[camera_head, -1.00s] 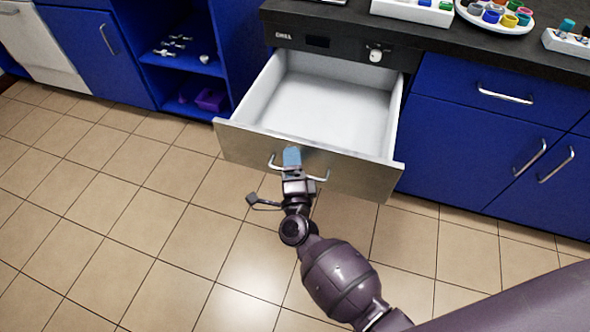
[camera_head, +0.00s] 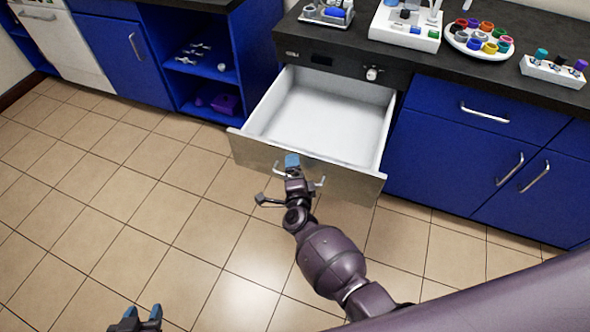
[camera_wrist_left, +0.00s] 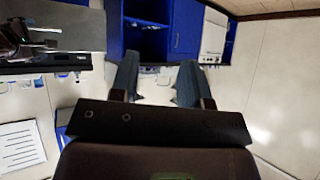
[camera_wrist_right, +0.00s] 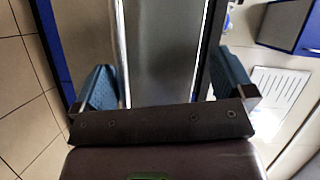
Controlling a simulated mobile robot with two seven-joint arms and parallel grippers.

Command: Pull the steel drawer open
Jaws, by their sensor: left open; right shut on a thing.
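The steel drawer (camera_head: 345,180) stands pulled well out from under the dark counter, and its white inside looks empty. Its bar handle (camera_head: 321,182) is on the front panel. My right gripper (camera_head: 292,164) is shut on this handle, with its blue fingertips against the front. In the right wrist view, the steel front (camera_wrist_right: 172,50) fills the space between my right fingers. My left gripper (camera_head: 141,316) is low at the bottom left, over the floor and away from the drawer. Its two fingers stand apart with nothing between them, as the left wrist view (camera_wrist_left: 158,75) also shows.
Blue cabinets (camera_head: 465,140) stand right of the drawer, and an open blue shelf (camera_head: 205,75) stands left of it. The counter (camera_head: 470,65) holds a plate of colored caps (camera_head: 478,38) and white racks (camera_head: 553,72). The tiled floor (camera_head: 130,190) in front is clear.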

